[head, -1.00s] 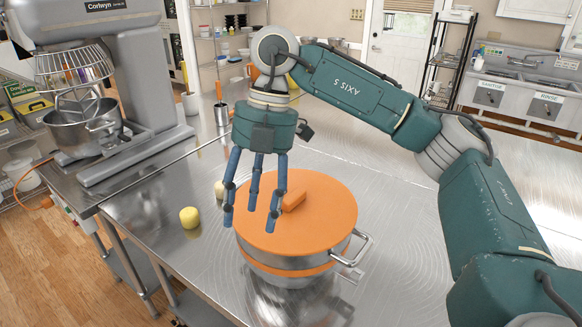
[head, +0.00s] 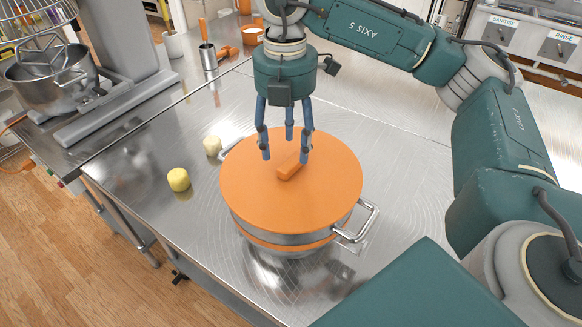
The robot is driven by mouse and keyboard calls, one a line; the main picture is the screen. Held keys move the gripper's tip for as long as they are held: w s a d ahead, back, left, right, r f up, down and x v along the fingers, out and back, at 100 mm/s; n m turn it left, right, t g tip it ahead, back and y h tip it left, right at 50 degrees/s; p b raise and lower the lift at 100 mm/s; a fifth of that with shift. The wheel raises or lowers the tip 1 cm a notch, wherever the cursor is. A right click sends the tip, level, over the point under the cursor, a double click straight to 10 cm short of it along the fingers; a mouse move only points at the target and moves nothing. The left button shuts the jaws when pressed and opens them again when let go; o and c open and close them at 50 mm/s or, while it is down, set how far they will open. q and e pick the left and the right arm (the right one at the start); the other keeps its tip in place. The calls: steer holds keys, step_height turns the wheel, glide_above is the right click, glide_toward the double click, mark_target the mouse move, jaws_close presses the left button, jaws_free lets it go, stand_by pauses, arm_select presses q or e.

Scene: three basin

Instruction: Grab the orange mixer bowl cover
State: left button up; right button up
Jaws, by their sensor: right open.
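My left gripper is not in view.
Two pale yellow pieces (head: 178,180) lie on the steel table (head: 130,215) left of the bowl. A large stand mixer with a metal bowl (head: 55,80) is at the upper left. A metal cup (head: 208,57) with an orange-handled tool stands behind. The table right of the bowl is clear.

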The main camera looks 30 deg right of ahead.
mark_target(288, 160)
steer(key=f, duration=0.1)
steer(key=f+p, duration=0.1)
steer(key=f, duration=0.1)
steer(key=shift+s+d+f, duration=0.2)
steer(key=shift+s, duration=0.05)
steer(key=shift+f+p, duration=0.3)
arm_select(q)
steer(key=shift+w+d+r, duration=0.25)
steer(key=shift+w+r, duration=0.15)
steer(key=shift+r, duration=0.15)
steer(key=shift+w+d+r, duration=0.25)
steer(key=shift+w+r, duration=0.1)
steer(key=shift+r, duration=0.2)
arm_select(e)
steer(key=shift+w+f, duration=0.1)
steer(key=shift+w, duration=0.05)
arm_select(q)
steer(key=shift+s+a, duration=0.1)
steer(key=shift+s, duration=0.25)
arm_select(e)
steer(key=c, duration=1.3)
